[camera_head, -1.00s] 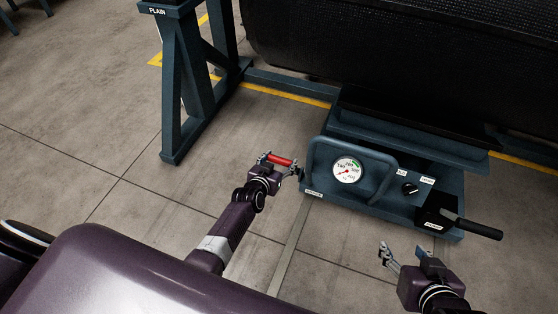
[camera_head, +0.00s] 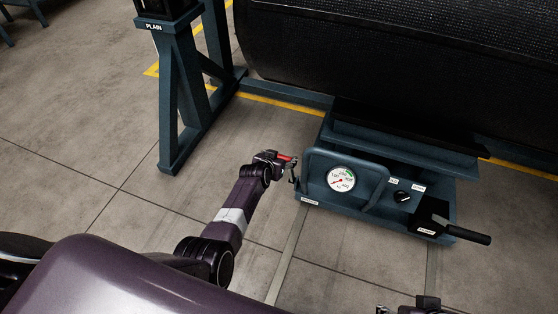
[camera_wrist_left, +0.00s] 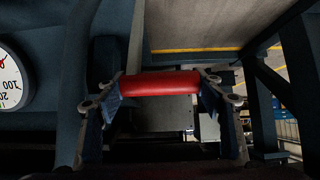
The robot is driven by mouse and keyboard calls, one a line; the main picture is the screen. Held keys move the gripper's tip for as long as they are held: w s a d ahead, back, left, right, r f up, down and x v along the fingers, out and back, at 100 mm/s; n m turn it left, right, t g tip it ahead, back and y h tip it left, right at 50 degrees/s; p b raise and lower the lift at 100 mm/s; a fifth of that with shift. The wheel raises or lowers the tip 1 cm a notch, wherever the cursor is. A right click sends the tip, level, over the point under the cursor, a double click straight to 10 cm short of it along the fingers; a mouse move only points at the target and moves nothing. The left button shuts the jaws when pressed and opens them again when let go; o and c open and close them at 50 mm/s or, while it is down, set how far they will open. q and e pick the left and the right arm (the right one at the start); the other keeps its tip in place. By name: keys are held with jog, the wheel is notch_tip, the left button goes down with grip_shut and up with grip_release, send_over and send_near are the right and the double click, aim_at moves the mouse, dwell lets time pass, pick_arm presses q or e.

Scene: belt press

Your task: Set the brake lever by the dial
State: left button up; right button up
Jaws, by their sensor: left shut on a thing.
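The brake lever's red grip (camera_head: 285,158) stands at the left side of the blue press unit (camera_head: 312,186). My left gripper (camera_head: 280,160) is shut around this grip and hides part of it. In the left wrist view the red grip (camera_wrist_left: 160,84) lies crosswise between the two fingers. The dial shows partly at the wrist view's left edge (camera_wrist_left: 12,80). My right gripper (camera_head: 390,309) is mostly cut off at the bottom edge.
A blue tube guard (camera_head: 345,158) arches around the dial. To the right are a black knob (camera_head: 402,197) and a black-handled lever (camera_head: 468,234). The large black belt roll (camera_head: 400,75) hangs behind. A blue stand (camera_head: 180,110) is at left; floor between is clear.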

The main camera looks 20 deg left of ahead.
pick_arm(q)
jog(key=w, duration=0.1)
jog(key=w+r, duration=0.1)
jog(key=w, duration=0.1)
jog(key=shift+w+r, duration=0.15)
jog(key=shift+w, duration=0.1)
jog(key=shift+r, duration=0.1)
jog(key=o, duration=1.3)
jog(key=shift+w, duration=0.1)
jog(key=o, duration=0.4)
jog(key=shift+d+f, duration=0.1)
jog(key=shift+f, duration=0.1)
jog(key=shift+s+f, duration=0.1)
jog(key=shift+s, duration=0.1)
